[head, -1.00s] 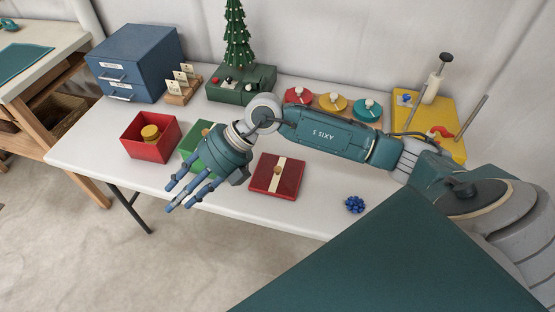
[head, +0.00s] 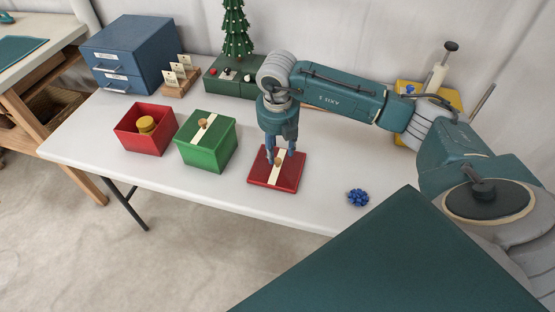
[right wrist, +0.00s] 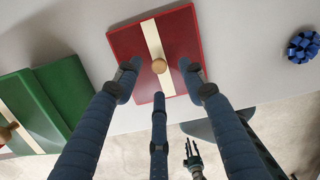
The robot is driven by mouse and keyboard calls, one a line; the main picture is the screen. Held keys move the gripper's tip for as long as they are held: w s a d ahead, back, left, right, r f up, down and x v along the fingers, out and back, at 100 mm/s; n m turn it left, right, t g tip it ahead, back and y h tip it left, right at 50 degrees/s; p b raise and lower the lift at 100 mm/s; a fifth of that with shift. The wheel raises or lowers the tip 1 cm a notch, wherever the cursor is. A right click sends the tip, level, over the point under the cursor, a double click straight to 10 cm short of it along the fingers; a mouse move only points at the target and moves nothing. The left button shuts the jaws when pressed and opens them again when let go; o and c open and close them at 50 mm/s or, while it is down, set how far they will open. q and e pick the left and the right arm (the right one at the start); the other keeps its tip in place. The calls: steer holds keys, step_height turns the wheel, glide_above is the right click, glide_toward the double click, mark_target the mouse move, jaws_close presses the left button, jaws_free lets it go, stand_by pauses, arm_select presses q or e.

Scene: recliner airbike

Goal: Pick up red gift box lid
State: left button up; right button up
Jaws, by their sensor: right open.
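The red gift box lid (head: 290,180) lies flat on the white table, with a cream stripe and a round wooden knob. In the right wrist view the lid (right wrist: 120,45) and its knob (right wrist: 159,65) show clearly. My right gripper (head: 279,160) points down over the lid, its fingers spread around the knob. In the right wrist view the gripper (right wrist: 158,80) is open, with the knob between its fingers; contact cannot be told. My left gripper (right wrist: 193,155) seems to show small and low in the right wrist view, its state unclear.
A lidded green box (head: 208,148) stands left of the lid. An open red box (head: 136,140) holding a yellow item is further left. A blue bow (head: 358,198) lies to the right. A blue drawer cabinet (head: 135,55) and a small tree (head: 237,35) stand behind.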

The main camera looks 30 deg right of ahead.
mark_target(277, 160)
steer(key=f+b, duration=0.2)
steer(key=f, duration=0.1)
steer(key=f+b, duration=0.1)
steer(key=shift+w+f, duration=0.25)
steer(key=shift+f, duration=0.1)
steer(key=shift+r, duration=0.1)
jaws_close()
